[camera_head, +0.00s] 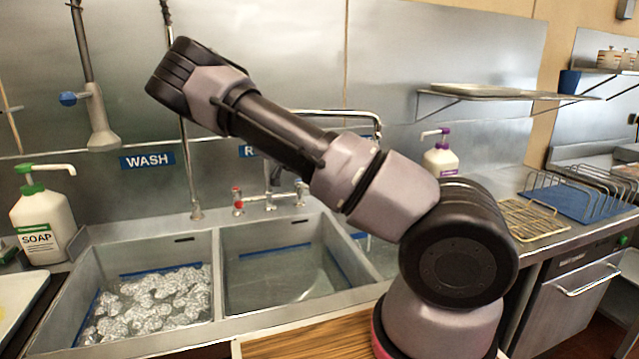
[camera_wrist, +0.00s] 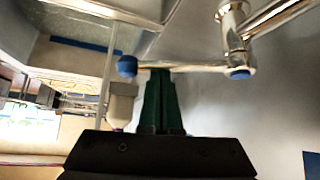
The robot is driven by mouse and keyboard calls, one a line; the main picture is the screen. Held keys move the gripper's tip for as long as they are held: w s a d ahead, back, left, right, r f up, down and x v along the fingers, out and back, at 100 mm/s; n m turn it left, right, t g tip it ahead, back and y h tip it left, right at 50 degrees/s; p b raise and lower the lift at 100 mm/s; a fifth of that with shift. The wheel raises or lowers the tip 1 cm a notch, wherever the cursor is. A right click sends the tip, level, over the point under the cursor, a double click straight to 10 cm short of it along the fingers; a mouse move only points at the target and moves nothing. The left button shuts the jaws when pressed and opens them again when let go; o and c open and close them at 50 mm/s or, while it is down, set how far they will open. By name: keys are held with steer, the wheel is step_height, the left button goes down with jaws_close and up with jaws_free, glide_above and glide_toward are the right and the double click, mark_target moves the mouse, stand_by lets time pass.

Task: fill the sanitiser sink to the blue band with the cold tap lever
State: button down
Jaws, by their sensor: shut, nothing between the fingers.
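In the wrist view, my gripper (camera_wrist: 161,72) is shut and empty, its green fingers pressed together. Its tips are at a chrome tap lever (camera_wrist: 190,67) with a round blue end (camera_wrist: 128,66); I cannot tell whether they touch. A sink with a blue band (camera_wrist: 85,44) shows at upper left; its water level is unclear. In the head view, the gripper is out of sight. A mixer tap with a red mark (camera_head: 238,200) stands behind the middle sink.
The wash sink (camera_head: 210,318) holds grey-white suds. The middle sink (camera_head: 228,300) holds clear water. A soap bottle (camera_head: 43,225) stands at left and a purple-topped pump bottle (camera_head: 440,160) at the back right. Wire racks (camera_head: 575,195) stand on the right counter. A chrome spout (camera_head: 340,113) arches behind my arm.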

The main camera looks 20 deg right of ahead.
steer(key=shift+s+a+m, duration=0.15)
steer(key=shift+a, duration=0.65)
steer(key=shift+s+a+m, duration=0.15)
steer(key=shift+a, duration=0.6)
steer(key=d+r, duration=0.1)
steer(key=d, duration=0.3)
steer(key=w+v, duration=0.2)
steer(key=v, duration=0.7)
steer(key=shift+a+r, duration=0.2)
steer(key=shift+a, duration=0.35)
